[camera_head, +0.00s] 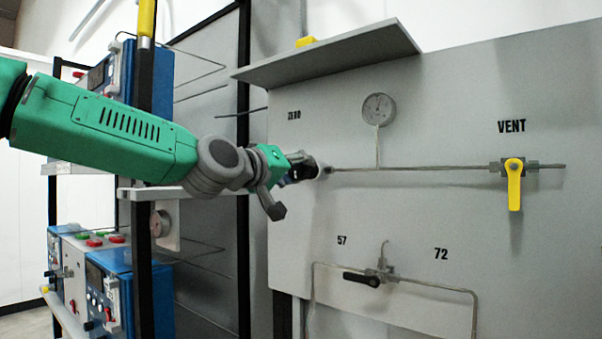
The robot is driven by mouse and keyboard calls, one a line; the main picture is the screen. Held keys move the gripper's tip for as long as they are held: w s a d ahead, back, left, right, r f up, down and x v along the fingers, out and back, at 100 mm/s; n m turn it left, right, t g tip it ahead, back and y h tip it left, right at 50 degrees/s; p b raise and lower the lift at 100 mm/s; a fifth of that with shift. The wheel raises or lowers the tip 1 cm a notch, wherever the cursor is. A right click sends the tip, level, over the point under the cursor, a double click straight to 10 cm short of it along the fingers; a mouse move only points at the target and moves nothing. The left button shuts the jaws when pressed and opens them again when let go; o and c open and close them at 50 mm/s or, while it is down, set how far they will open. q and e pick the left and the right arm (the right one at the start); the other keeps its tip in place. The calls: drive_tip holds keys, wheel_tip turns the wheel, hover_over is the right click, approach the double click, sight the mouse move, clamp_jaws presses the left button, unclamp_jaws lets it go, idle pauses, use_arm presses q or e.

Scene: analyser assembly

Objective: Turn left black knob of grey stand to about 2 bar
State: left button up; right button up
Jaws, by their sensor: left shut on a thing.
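The grey stand (440,130) fills the right half of the view. My left arm comes in from the left, and its gripper (287,182) is at the left end of the stand's horizontal pipe, below the ZERO label. It is shut on a dark part there, which I take to be the left black knob (303,165); the gripper partly hides it. One grey finger hangs below and in front. A round gauge (379,109) stands above the pipe; its reading is too small to tell. My right gripper is not in view.
A yellow VENT handle (514,186) points down at the pipe's right end. A black lever (362,279) lies between the 57 and 72 labels. A grey shelf (340,52) juts out above. Blue analyser units (108,290) and a dark rack post stand at left.

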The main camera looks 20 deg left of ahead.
use_arm(q)
drive_tip(key=shift+d+f, duration=0.1)
drive_tip(key=shift+f, duration=0.4)
drive_tip(key=o, duration=1.2)
drive_tip(key=shift+s, duration=0.1)
drive_tip(key=shift+c, duration=0.2)
drive_tip(key=shift+a+r, duration=0.25)
drive_tip(key=shift+s, duration=0.1)
drive_tip(key=v, duration=1.2)
